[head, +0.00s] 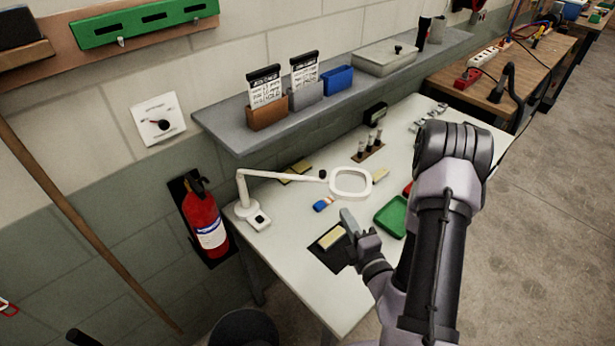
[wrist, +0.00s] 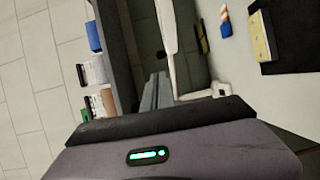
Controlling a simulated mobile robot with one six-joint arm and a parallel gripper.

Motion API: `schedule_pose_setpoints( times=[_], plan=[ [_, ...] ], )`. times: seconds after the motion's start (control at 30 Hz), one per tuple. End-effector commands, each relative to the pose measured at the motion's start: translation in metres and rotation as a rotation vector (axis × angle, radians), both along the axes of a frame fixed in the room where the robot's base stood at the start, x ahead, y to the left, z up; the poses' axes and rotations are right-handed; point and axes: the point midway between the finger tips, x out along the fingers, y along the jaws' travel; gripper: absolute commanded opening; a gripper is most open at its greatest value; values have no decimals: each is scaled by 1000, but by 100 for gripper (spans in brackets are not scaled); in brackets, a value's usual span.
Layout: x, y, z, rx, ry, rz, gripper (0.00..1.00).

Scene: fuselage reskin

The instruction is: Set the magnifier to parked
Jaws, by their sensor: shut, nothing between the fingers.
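The magnifier (head: 351,196) is a white ring lens on a white jointed arm. Its base (head: 246,210) stands at the left end of the white workbench, and its arm reaches right so the ring hangs over the middle of the bench. A small dark knob sits at the arm's joint. My gripper (head: 349,222) is over the bench, in front of the ring and apart from it in the picture. Its fingers (wrist: 155,92) are shut and empty. In the wrist view the white magnifier arm (wrist: 166,25) runs just beyond the fingers.
A yellow block (head: 332,237) lies on a black mat below my gripper. A green tray (head: 391,216) is to the right, and a blue-and-orange item (head: 323,204) lies near the ring. A grey shelf (head: 225,130) overhangs the back. A fire extinguisher (head: 205,222) hangs left.

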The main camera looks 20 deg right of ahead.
Motion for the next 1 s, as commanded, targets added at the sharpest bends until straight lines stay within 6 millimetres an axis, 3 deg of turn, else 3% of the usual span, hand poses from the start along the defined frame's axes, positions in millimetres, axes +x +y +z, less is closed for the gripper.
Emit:
schedule_pose_setpoints(
  times=[0.17,0.6,0.8,1.0],
  plan=[
    [26,-2,-6,-4,-4,0,0],
    [117,-9,-6,-4,-4,3,0],
    [136,-11,-8,-3,-2,2,0],
    [138,-11,-7,-2,-1,1,0]
  ],
)
